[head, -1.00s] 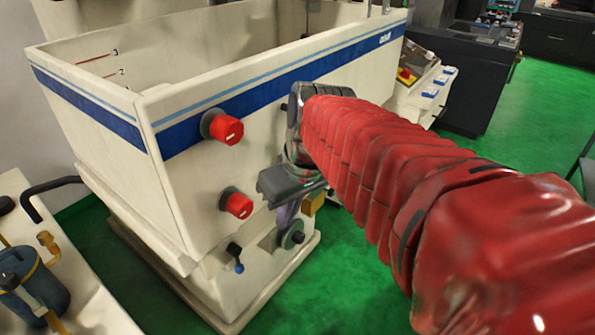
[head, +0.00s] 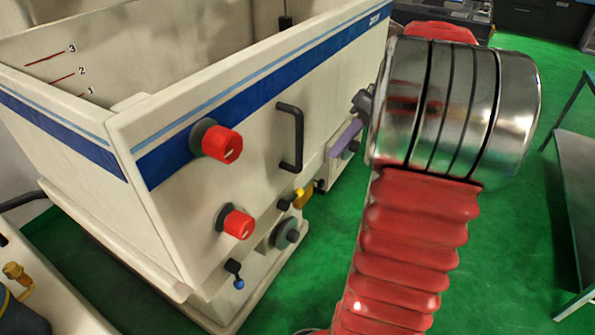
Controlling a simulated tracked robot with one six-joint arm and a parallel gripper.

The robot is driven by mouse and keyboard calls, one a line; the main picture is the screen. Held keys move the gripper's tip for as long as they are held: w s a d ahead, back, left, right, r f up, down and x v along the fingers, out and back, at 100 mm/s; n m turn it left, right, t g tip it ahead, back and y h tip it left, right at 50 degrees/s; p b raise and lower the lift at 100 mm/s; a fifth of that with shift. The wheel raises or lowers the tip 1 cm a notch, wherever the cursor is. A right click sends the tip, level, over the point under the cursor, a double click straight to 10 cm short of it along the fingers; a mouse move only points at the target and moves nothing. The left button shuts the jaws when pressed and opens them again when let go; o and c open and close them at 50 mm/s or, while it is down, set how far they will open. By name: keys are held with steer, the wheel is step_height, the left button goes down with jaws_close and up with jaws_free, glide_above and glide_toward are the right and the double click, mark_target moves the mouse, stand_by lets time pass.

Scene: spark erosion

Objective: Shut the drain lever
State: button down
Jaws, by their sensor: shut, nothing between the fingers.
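A yellow lever (head: 304,196) with dark ends sits low on the front wall of the white tank (head: 262,140), below a black handle. A small dark lever with a blue tip (head: 237,274) hangs lower on the left. No label shows which of these is the drain lever. My gripper (head: 343,142) is partly hidden behind my red-sleeved arm and silver wrist. Its purple part shows to the right of the black handle, above and right of the yellow lever. It is shut and empty, and seems apart from both levers.
Two red knobs (head: 222,144) (head: 238,223) stick out of the tank wall. A black handle (head: 291,137) and a round grey fitting (head: 285,234) also stand out. Green floor (head: 520,110) is clear to the right, before a grey table (head: 573,190).

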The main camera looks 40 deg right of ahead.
steer(key=shift+w+d, duration=0.2)
steer(key=shift+d, duration=0.2)
steer(key=shift+f, duration=0.1)
glide_toward(291, 199)
steer(key=w+d+f, duration=0.2)
steer(key=w+f, duration=0.1)
steer(key=f, duration=0.3)
steer(key=shift+w, duration=0.15)
